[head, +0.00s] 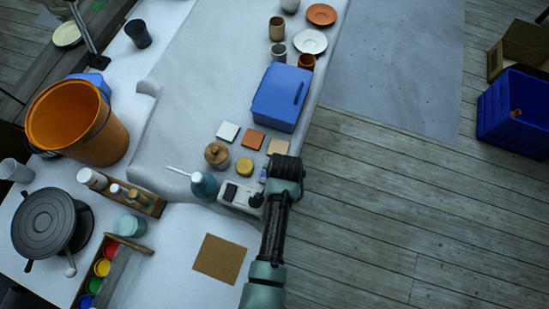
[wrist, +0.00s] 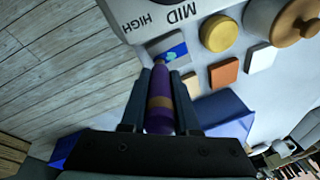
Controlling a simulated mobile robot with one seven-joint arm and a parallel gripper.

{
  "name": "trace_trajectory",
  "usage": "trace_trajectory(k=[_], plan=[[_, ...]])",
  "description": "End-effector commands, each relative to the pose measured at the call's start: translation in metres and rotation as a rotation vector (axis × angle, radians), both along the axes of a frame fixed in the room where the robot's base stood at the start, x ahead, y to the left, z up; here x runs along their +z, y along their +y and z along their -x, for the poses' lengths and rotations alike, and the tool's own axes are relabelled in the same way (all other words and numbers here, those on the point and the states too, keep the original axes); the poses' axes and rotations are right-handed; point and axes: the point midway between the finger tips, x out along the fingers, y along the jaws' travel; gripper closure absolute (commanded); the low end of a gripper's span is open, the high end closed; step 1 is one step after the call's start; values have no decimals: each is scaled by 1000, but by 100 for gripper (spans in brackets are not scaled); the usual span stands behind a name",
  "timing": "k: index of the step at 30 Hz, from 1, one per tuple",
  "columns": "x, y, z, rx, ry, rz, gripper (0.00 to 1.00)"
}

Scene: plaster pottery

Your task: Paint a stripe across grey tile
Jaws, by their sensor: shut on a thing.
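My gripper (wrist: 162,85) is shut on a slim purple tool (wrist: 159,118) with a brown band and a narrow tip. I cannot tell whether its tip touches anything. In the head view my gripper (head: 286,170) hangs over the table's right edge and hides the tool. Three square tiles lie in a row just beyond it: a pale white-grey tile (head: 228,131), a terracotta tile (head: 253,140) and a tan tile (head: 278,147). The pale tile (wrist: 260,58) and terracotta tile (wrist: 224,73) also show in the wrist view.
A white device (head: 236,194) marked MID and HIGH lies left of my gripper. A small blue-green patch (wrist: 172,54) is near the tool's tip.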

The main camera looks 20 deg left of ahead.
Motion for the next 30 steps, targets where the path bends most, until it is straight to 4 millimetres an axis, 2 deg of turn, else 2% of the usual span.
trace_trajectory(k=[17,30], plan=[[2,-5,0,0,0,0,100],[44,-5,0,-1,0,0,100]])
